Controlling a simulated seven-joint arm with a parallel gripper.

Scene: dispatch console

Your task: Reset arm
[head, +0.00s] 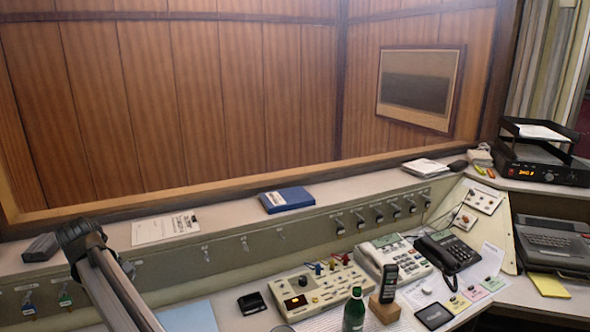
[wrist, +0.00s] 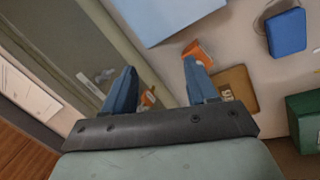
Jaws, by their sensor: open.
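My gripper (wrist: 172,75) shows in the wrist view with its two blue fingers and orange tips spread apart. Nothing is held between them. Below it is the pale desk surface by the grey console edge. In the head view my arm rises from the lower left; the gripper itself cannot be made out there.
In the wrist view a brown box (wrist: 236,88) lies beside the right finger, with a blue object (wrist: 287,32) and green box (wrist: 306,122) farther right. In the head view, a beige panel (head: 320,291), green bottle (head: 354,312) and phones (head: 449,250) crowd the desk.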

